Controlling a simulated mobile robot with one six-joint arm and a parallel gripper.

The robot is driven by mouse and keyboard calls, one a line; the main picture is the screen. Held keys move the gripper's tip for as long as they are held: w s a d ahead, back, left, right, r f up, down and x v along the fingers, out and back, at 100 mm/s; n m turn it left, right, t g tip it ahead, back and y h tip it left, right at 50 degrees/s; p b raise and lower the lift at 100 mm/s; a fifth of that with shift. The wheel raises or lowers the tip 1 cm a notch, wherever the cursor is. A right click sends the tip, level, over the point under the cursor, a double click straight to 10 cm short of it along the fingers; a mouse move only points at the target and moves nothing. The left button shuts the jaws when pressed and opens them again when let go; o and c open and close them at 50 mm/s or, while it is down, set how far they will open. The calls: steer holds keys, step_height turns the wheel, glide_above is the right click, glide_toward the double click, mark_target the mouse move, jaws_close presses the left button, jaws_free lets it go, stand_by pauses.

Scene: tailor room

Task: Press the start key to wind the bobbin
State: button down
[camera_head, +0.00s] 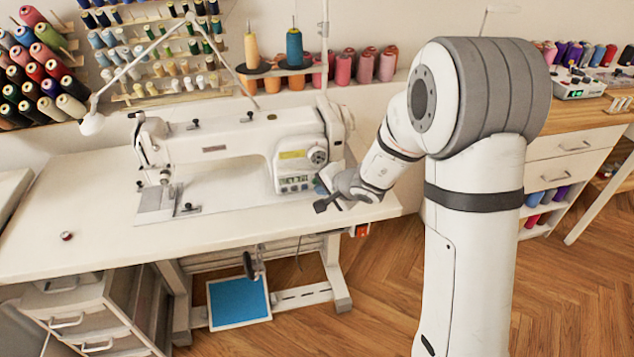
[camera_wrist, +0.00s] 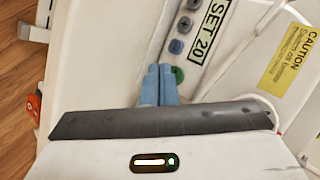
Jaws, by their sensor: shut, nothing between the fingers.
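The white sewing machine (camera_head: 235,145) stands on its table, with a small control panel (camera_head: 294,184) low at its right end. In the head view my gripper (camera_head: 319,187) is at the panel's right end. A small red spool or bobbin (camera_head: 66,236) lies at the table's left.
The white sewing table (camera_head: 100,200) is mostly bare at left. A yellow caution label (camera_wrist: 288,60) is on the machine's body. Thread racks (camera_head: 160,55) line the wall. A blue pedal (camera_head: 238,300) and drawers (camera_head: 85,320) are below.

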steer(key=shift+w+a+b, duration=0.15)
steer(key=shift+w+b, duration=0.2)
steer(key=shift+w, duration=0.05)
